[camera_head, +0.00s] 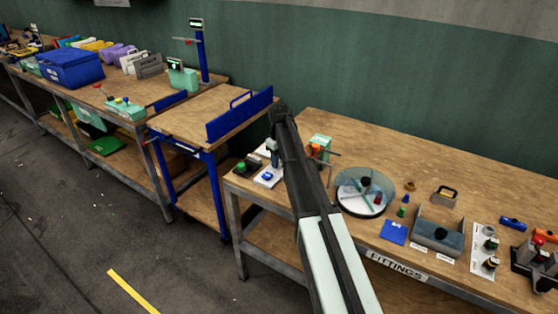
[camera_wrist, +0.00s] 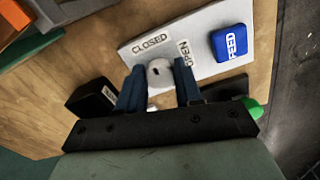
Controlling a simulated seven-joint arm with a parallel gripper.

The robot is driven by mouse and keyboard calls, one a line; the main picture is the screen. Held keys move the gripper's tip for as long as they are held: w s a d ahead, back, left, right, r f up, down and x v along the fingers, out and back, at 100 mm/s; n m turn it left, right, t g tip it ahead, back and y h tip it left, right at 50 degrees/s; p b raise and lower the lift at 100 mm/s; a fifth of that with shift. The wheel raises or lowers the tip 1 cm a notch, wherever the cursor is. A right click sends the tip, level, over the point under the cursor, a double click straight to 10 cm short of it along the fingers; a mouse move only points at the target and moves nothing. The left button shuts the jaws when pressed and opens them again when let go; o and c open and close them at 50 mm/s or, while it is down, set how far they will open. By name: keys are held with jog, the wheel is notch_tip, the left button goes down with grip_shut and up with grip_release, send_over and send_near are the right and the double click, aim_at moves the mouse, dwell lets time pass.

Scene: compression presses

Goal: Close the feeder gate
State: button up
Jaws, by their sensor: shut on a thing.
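A pale panel (camera_wrist: 205,25) in the wrist view carries the labels CLOSED (camera_wrist: 150,42) and OPEN (camera_wrist: 186,54) and a blue block marked FEED (camera_wrist: 229,43). A pale round knob (camera_wrist: 159,73) sits by the labels. The two dark blue fingers of my gripper (camera_wrist: 160,88) stand on either side of the knob, shut on it. One finger partly covers the OPEN label. In the head view the panel (camera_head: 267,181) lies at the left end of the fittings bench, and my arm covers part of that area.
A dark box with a green button (camera_head: 241,166) stands left of the panel. A round clear-walled dish (camera_head: 364,192), a blue card (camera_head: 394,233) and a grey tray (camera_head: 438,230) lie to the right. A blue-railed table (camera_head: 190,118) stands left of the bench.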

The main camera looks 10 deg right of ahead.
jog(key=o, duration=1)
jog(key=shift+o, duration=0.2)
notch_tip(320, 180, up, 14)
jog(key=shift+f, duration=0.1)
